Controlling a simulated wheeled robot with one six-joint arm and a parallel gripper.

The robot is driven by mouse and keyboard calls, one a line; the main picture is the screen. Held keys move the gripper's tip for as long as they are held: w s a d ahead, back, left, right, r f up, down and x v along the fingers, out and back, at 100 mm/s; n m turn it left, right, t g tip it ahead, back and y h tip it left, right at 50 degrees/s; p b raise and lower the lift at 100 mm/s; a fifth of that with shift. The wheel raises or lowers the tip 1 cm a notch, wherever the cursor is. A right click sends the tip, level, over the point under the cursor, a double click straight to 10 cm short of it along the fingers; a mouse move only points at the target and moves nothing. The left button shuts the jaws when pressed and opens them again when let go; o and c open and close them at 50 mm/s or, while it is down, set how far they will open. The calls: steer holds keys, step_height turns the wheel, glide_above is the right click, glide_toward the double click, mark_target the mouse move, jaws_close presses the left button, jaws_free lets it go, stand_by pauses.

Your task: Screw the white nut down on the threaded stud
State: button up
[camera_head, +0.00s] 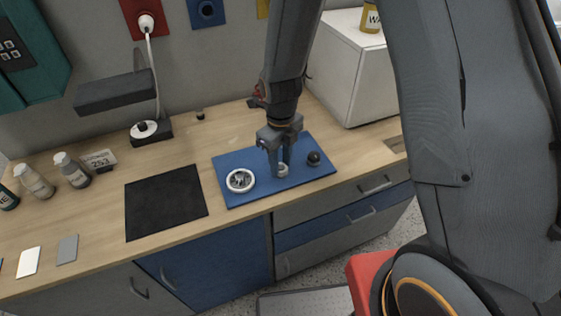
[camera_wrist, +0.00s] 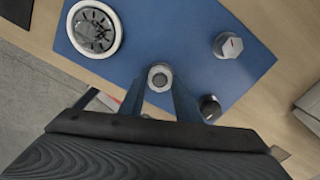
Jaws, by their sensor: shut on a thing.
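The white nut (camera_head: 283,170) is between the fingertips of my gripper (camera_head: 279,168), low over the blue board (camera_head: 233,199). In the wrist view the nut (camera_wrist: 160,68) appears as a pale ring, with a lighter round end, seemingly the stud's tip (camera_wrist: 160,80), inside it. My gripper (camera_wrist: 160,84) is shut on the nut and points down. The stud's shaft is hidden under the nut, so I cannot tell how far down the nut sits.
A white-rimmed round part (camera_head: 231,186) lies left on the board. A dark knob (camera_head: 314,158) stands to the right. A black mat (camera_head: 165,203) lies further left; a white box (camera_head: 345,75) stands behind.

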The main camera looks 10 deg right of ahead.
steer(key=o, duration=1.2)
steer(key=shift+c, duration=0.7)
steer(key=n, duration=0.9)
steer(key=shift+n, duration=0.3)
steer(key=n, duration=0.3)
steer(key=shift+n, duration=0.3)
